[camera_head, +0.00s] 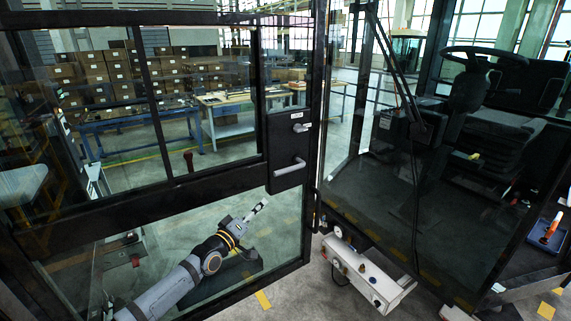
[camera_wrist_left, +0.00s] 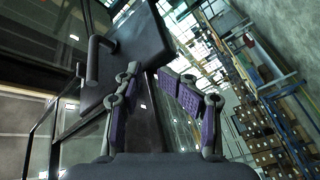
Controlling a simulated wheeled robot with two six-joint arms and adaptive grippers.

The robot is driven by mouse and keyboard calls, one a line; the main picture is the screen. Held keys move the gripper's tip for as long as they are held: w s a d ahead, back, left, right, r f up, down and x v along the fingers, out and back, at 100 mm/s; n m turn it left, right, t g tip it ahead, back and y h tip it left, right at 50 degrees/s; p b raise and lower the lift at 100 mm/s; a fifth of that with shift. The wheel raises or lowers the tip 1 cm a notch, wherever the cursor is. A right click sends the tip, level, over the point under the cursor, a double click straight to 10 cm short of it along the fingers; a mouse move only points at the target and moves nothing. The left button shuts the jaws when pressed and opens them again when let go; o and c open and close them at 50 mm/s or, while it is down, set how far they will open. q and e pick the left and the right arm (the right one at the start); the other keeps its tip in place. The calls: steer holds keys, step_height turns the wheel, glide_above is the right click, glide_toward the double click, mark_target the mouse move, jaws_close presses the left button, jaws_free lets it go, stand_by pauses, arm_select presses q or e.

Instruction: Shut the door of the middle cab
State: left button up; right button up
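The glazed, black-framed door (camera_head: 90,208) fills the left of the head view. Its right edge is beside a dark upright; I cannot tell how far ajar it is. A black lock box (camera_head: 284,145) with a grey lever handle (camera_head: 289,168) and a smaller handle above sits near that edge. My left gripper (camera_head: 262,204) is low, below and left of the lock box, in front of or behind the lower glass; I cannot tell which. In the left wrist view its purple-padded fingers (camera_wrist_left: 150,78) are apart and empty, with the lock box (camera_wrist_left: 152,35) beyond them. My right gripper is out of view.
The cab's seat (camera_head: 490,135) and steering wheel (camera_head: 470,58) are at the right, behind glass. A white box-shaped unit (camera_head: 372,278) is low on the floor side. Work tables (camera_head: 230,105) and stacked cartons (camera_head: 95,75) show through the door glass.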

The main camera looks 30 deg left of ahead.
arm_select(q)
steer(key=t+h, duration=0.1)
steer(key=h, duration=0.1)
glide_toward(285, 169)
steer(key=w+f, duration=0.1)
steer(key=shift+t, duration=0.3)
steer(key=b+x, duration=0.1)
steer(key=x, duration=0.2)
steer(key=b+x, duration=0.2)
steer(key=x, duration=0.1)
steer(key=b+x, duration=0.2)
steer(key=x, duration=0.1)
steer(key=shift+w+a, duration=0.25)
steer(key=shift+w, duration=0.2)
steer(key=shift+w+a+f, duration=0.1)
steer(key=shift+w+a, duration=0.05)
steer(key=shift+w, duration=0.3)
steer(key=shift+s, duration=0.1)
jaws_close()
